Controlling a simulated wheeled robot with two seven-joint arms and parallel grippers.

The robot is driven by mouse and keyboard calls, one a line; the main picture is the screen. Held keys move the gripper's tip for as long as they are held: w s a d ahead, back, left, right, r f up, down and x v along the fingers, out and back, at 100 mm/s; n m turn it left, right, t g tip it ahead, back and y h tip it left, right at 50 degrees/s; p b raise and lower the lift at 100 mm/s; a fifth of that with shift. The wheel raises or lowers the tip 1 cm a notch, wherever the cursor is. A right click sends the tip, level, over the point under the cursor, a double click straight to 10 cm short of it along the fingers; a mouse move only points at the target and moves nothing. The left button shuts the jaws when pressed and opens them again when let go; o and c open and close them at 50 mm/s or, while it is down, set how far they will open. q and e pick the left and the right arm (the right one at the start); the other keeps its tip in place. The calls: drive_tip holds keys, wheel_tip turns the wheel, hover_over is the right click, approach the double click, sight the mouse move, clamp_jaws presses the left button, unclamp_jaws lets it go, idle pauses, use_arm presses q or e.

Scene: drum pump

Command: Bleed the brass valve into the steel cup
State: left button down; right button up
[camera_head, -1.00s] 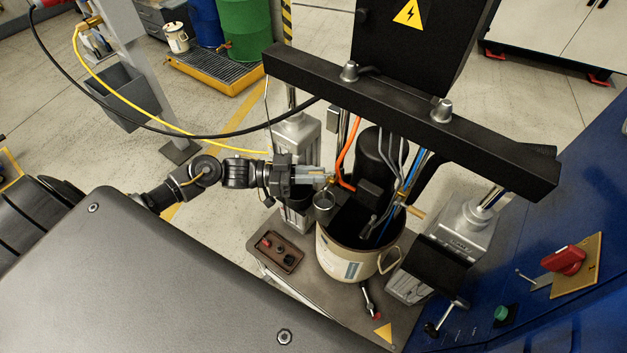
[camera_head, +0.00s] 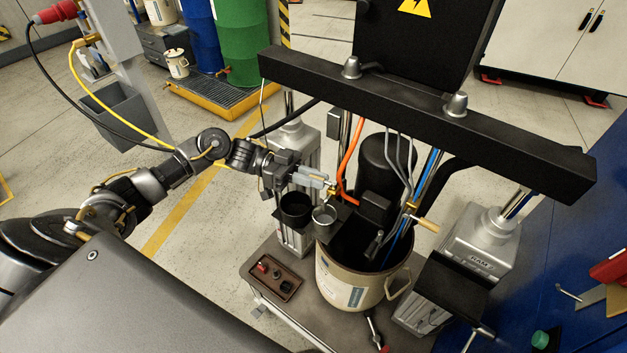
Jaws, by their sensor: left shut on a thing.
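The brass valve (camera_head: 332,189) sits by the orange hose, above the near-left rim of the drum. My left gripper (camera_head: 328,184) reaches in from the left and is shut on the brass valve, its fingertips partly covering it. The small steel cup (camera_head: 324,216) stands upright just below the valve, by the drum's rim. Its inside is too small to read. My right gripper is not in view.
A black round holder (camera_head: 296,206) is left of the cup. The cream drum (camera_head: 350,283) stands on the cart under a black crossbeam (camera_head: 420,100). A brown tray (camera_head: 274,277) with small parts lies left of the drum. Hoses and a wooden-handled lever crowd the drum's top.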

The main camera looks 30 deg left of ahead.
use_arm(q)
drive_tip(key=c, duration=1.4)
unclamp_jaws()
drive_tip(key=shift+a, duration=0.1)
drive_tip(key=shift+a+f+b, duration=0.1)
drive_tip(key=shift+a+b, duration=0.2)
drive_tip(key=shift+a, duration=0.1)
drive_tip(key=shift+s+a+b, duration=0.15)
drive_tip(key=shift+a+b, duration=0.5)
drive_tip(key=shift+a, duration=1)
drive_tip(key=shift+s+a+b, duration=0.2)
drive_tip(key=shift+a+b, duration=0.45)
drive_tip(key=shift+a, duration=0.95)
drive_tip(key=shift+s+a+b, duration=0.15)
drive_tip(key=shift+a+b, duration=0.5)
drive_tip(key=shift+a, duration=1)
